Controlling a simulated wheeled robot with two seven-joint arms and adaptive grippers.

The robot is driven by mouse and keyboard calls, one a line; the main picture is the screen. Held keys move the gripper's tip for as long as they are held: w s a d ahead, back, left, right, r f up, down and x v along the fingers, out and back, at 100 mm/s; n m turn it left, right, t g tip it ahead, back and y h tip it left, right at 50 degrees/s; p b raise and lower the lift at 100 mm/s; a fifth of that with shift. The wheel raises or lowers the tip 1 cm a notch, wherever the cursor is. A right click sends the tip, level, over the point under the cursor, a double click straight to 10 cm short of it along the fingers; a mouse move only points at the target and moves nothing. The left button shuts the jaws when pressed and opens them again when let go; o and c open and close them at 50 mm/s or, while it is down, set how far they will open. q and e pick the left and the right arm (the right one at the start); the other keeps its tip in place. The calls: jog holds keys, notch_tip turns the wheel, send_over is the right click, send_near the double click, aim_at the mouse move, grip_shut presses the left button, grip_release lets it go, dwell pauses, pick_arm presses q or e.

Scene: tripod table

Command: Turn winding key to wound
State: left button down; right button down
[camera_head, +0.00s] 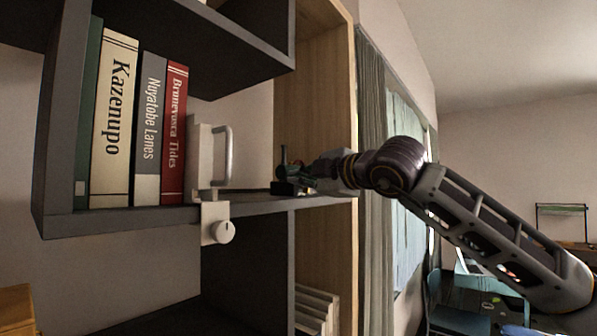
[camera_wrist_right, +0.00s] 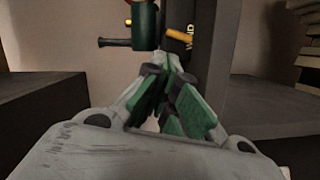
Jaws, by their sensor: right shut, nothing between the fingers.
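A small device with a dark base (camera_head: 290,188) and a green upright body stands on the grey shelf, near the wooden side panel. In the right wrist view its green cylinder (camera_wrist_right: 145,27) shows at the top, with a dark handle sticking out to the left. An orange-yellow bar, seemingly the winding key (camera_wrist_right: 178,35), sits right of the cylinder, beside a dark face with partly visible yellow lettering. My right gripper (camera_wrist_right: 167,72) is shut and empty, its green-padded fingers just below the cylinder and key in that view. I cannot tell whether they touch. My left gripper is not in view.
Several upright books (camera_head: 115,120) and a white bookend-like clamp with a handle (camera_head: 222,155) stand left of the device. A white knob (camera_head: 223,232) hangs at the shelf edge. A wooden panel (camera_head: 315,100) closes the right side. White slats (camera_head: 315,310) show below.

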jog(key=shift+w+d+f, duration=0.15)
jog(key=shift+w+d, duration=0.1)
jog(key=shift+w, duration=0.2)
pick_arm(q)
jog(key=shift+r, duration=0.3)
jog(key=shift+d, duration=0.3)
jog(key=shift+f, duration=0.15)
pick_arm(e)
jog(key=shift+w, duration=0.15)
jog(key=shift+d, duration=0.1)
jog(key=shift+m, duration=0.3)
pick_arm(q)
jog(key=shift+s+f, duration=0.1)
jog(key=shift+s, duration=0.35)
